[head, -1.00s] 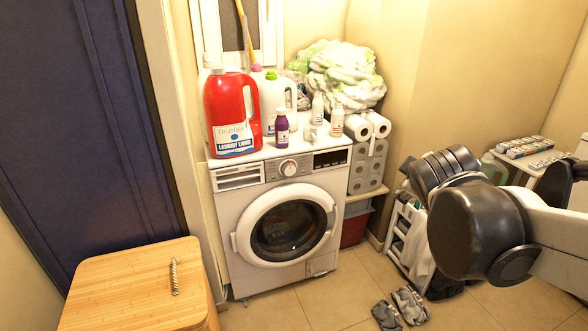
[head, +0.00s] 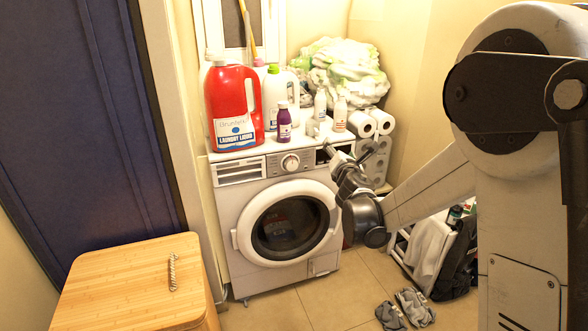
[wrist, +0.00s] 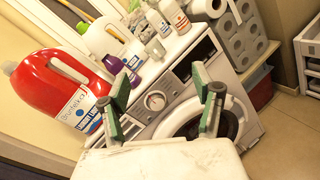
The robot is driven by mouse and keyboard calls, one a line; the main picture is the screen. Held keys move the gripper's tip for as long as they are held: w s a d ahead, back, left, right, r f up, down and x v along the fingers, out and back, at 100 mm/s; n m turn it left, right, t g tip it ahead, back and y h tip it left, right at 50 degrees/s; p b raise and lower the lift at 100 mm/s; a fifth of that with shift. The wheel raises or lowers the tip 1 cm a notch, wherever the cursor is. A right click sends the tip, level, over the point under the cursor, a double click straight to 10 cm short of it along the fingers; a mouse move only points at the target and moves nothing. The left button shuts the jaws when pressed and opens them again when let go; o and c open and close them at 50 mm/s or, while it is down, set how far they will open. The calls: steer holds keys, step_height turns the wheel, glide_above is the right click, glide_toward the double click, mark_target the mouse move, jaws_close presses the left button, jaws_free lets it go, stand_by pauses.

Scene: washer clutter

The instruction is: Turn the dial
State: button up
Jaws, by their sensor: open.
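The dial (head: 290,162) is a round knob on the control panel of the white washing machine (head: 225,215), above its round door. In the wrist view the dial (wrist: 155,100) lies between the two fingers but beyond them. My gripper (head: 347,152) is in front of the right end of the panel, to the right of the dial and apart from it. Its fingers are spread and empty, with dark green pads showing in the wrist view (wrist: 166,90). The gripper covers part of the panel's display in the head view.
On the washer top stand a red detergent jug (head: 230,100), a purple bottle (head: 284,123) and several white bottles. Paper rolls (head: 368,124) and a bagged bundle (head: 340,72) are to the right. A wooden box (head: 110,280) stands at the front left.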

mark_target(292, 166)
steer(key=w+a+f+n+y+b, duration=0.1)
steer(key=w+a+f+n+y, duration=0.15)
steer(key=a+f+n, duration=0.45)
steer(key=w+a+f+n+y+b, duration=0.1)
steer(key=a+f+n+y, duration=0.3)
steer(key=f, duration=0.5)
steer(key=shift+n+g+h, duration=0.3)
steer(key=shift+n+h, duration=0.2)
steer(key=shift+h, duration=0.25)
steer(key=b+x, duration=0.2)
steer(key=x, duration=1.1)
steer(key=shift+w, duration=0.45)
steer(key=shift+c, duration=0.5)
steer(key=c, duration=1.1)
steer(key=shift+o, duration=0.2)
